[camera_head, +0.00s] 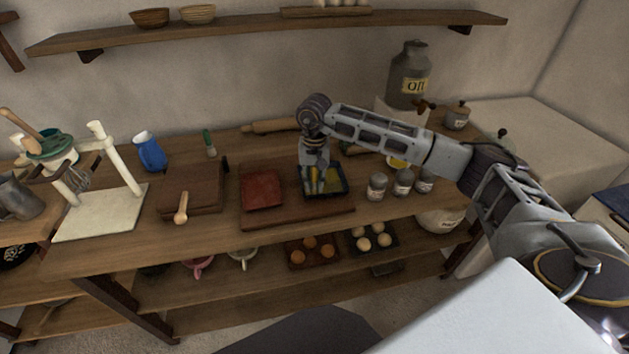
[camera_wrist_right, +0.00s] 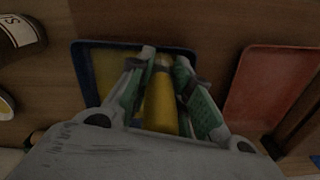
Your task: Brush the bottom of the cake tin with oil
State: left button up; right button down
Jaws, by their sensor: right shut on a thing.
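A dark blue rectangular tin (camera_head: 343,187) lies on a wooden board, with yellow patches across its dark bottom. In the right wrist view the tin (camera_wrist_right: 80,58) is under my fingers. My right gripper (camera_head: 319,178) is over the tin's left part, pointing down. It is shut on a yellow, rod-like brush handle (camera_wrist_right: 160,105), which stands between the green-padded fingers. The brush's bristles are hidden, so I cannot tell whether they touch the bottom. A grey can labelled OIL (camera_head: 409,78) stands at the back right. My left gripper is not in view.
A red tin (camera_head: 262,190) lies left of the blue one on the same board (camera_head: 295,217). Several labelled jars (camera_head: 377,187) stand close on the right. A yellow-filled dish (camera_head: 397,162) is behind them. A rolling pin (camera_head: 270,127) lies behind.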

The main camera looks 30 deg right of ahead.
jog(key=shift+r+p, duration=1.35)
jog(key=shift+r, duration=1.6)
jog(key=shift+r+p, duration=0.55)
jog(key=shift+r, duration=0.9)
jog(key=shift+s+f, duration=0.1)
jog(key=shift+f, duration=0.05)
